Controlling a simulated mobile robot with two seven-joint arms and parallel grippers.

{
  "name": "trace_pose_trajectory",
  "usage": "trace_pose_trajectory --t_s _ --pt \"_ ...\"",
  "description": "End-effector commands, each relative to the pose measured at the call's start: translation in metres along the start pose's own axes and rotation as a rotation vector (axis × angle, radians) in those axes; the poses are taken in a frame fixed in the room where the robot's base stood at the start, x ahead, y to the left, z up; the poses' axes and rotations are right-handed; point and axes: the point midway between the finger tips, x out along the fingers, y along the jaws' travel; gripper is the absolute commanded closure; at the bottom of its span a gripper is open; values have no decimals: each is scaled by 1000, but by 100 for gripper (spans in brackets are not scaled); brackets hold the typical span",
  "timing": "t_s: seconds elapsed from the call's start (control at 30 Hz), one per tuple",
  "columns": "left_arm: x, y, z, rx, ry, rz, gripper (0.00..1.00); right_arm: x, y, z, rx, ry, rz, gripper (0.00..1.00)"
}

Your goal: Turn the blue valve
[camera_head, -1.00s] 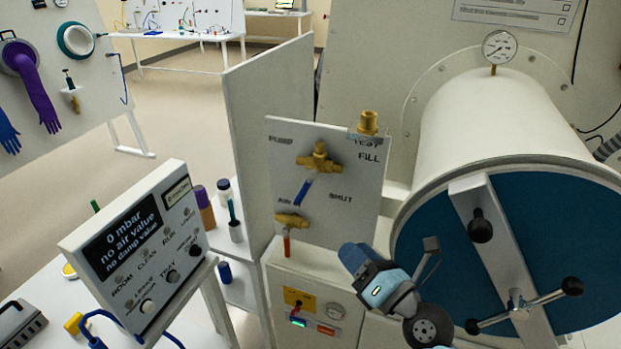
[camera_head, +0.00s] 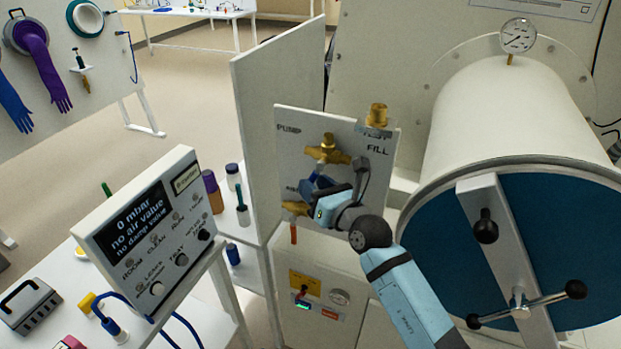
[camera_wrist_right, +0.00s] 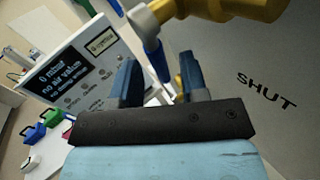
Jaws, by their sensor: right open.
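The blue valve has a brass body (camera_head: 327,152) at the top of the white valve panel (camera_head: 289,150). Its blue handle is mostly hidden behind my right gripper (camera_head: 318,187) in the head view. In the right wrist view the blue handle (camera_wrist_right: 153,48) hangs down from the brass body (camera_wrist_right: 228,8). There my right gripper (camera_wrist_right: 160,70) is open, with one finger on each side of the handle. I cannot tell whether a finger touches it. My left gripper is not in view.
A second brass valve (camera_head: 296,208) with a red handle (camera_head: 293,234) sits just below. A brass fitting (camera_head: 377,115) tops the panel. A big cylinder with a blue door (camera_head: 560,250) stands at right. A display box (camera_head: 140,235) stands at left.

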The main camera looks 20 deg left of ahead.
Motion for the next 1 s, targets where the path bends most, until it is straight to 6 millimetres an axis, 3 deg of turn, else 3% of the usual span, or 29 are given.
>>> trace_pose_trajectory --t_s 0.2,0.5,0.67,0.7,1.0 --pt "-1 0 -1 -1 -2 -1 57 18 0 0 0 -1 0 60" --pt "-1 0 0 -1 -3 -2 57 20 0 0 1 -1 0 60" --pt "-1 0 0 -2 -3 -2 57 20 0 0 1 -1 0 96" --pt "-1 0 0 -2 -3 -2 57 20 0 0 1 -1 0 100" --pt "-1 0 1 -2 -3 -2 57 21 -3 0 -3 5 -2 100"
